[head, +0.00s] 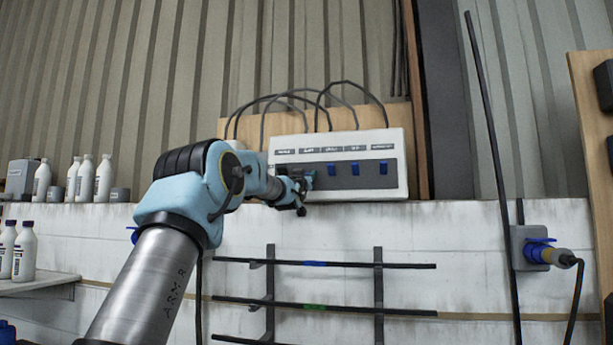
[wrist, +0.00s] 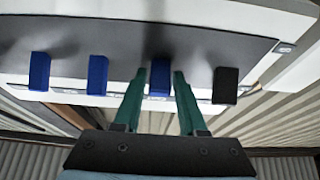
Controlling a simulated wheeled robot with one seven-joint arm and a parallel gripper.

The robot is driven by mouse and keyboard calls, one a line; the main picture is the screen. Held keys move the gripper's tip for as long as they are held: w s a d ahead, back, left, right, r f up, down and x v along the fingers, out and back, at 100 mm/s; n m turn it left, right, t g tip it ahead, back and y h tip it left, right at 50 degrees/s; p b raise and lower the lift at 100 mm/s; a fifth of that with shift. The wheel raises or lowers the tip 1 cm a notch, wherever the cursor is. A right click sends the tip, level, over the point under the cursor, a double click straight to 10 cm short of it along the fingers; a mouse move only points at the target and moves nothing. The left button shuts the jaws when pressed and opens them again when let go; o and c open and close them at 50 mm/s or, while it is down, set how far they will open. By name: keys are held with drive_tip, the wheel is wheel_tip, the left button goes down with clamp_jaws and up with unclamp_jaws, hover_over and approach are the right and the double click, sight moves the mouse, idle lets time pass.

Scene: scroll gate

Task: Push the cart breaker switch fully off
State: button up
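The breaker box (head: 280,150) is a pale panel with a dark strip and a row of labels, too small for me to read surely. Three blue switches show in the head view, one of them at the right end (head: 383,167). My gripper (head: 305,182) is at the left part of the strip and hides the switches there. In the wrist view my gripper (wrist: 160,76) is narrowly open, its teal fingertips on either side of a blue switch (wrist: 160,80). Contact is unclear. A black switch (wrist: 225,86) is right of it; two blue switches (wrist: 97,75) are left.
Black cables (head: 310,95) loop above the box against a wooden board. A black rack (head: 325,264) is on the white wall below. Bottles (head: 103,178) stand at left. A blue plug in a socket (head: 540,250) is at right.

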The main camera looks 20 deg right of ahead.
clamp_jaws()
drive_tip(key=shift+f, duration=0.1)
